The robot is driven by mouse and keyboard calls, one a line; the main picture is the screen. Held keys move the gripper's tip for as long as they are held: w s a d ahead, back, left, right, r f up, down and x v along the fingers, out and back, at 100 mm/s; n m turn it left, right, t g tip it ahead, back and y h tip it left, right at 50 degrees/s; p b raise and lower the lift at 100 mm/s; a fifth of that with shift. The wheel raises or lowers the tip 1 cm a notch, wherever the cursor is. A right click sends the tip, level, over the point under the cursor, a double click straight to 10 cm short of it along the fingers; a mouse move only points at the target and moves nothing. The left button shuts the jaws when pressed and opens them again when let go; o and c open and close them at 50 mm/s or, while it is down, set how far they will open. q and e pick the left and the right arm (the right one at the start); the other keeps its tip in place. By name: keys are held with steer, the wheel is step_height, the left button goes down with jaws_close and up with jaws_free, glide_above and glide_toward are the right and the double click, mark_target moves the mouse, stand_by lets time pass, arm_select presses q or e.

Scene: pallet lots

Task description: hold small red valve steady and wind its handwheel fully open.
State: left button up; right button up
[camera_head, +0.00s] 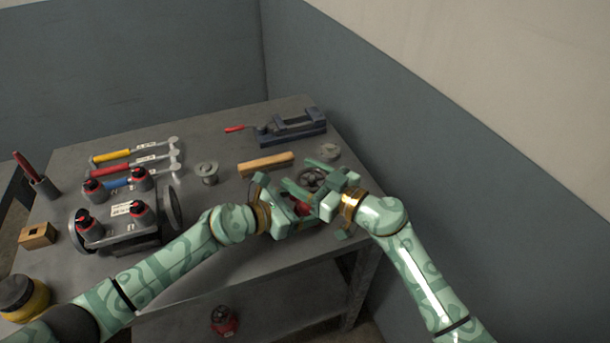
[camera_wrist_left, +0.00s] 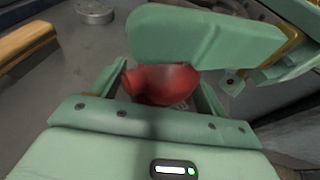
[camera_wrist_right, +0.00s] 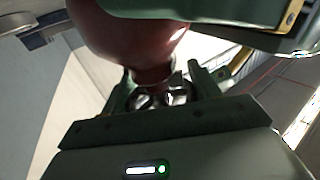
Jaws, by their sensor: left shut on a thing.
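The small red valve (camera_head: 302,208) is between my two grippers near the table's right front edge, its body partly hidden by them. My left gripper (camera_head: 285,206) is shut on the valve's red body, which also shows between the fingers in the left wrist view (camera_wrist_left: 162,84). The grey handwheel (camera_head: 312,179) is at my right gripper (camera_head: 306,177), with a finger on either side. In the right wrist view the metallic handwheel (camera_wrist_right: 160,97) lies between the fingertips, below the dark red body (camera_wrist_right: 130,35). Whether these fingers press on the wheel is unclear.
A wooden bar (camera_head: 266,164), a blue vise (camera_head: 290,127) and a grey round part (camera_head: 207,172) lie behind the grippers. A wall stands close to the right.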

steer(key=shift+c, duration=1)
steer(key=shift+f+g, duration=0.1)
steer(key=shift+g, duration=0.2)
steer(key=n+g+y, duration=0.1)
steer(key=g, duration=0.1)
steer(key=n+g+y, duration=0.1)
steer(key=n+g, duration=0.2)
steer(key=g, duration=0.1)
steer(key=shift+s+a+n+y, duration=0.15)
steer(key=shift+s+n+y, duration=0.15)
steer(key=shift+n+y, duration=0.1)
steer(key=n+g, duration=0.2)
steer(key=g, duration=0.1)
steer(key=shift+s+g+y, duration=0.2)
steer(key=shift+g+y, duration=0.1)
steer(key=shift+s+a+f+n+g, duration=0.15)
steer(key=shift+n+g, duration=0.45)
steer(key=shift+g, duration=0.35)
steer(key=shift+s+d+f+n+g, duration=0.15)
steer(key=shift+n+g, duration=0.45)
steer(key=shift+g, duration=0.35)
steer(key=shift+w+r, duration=0.1)
steer(key=shift+r, duration=0.2)
steer(key=o, duration=1)
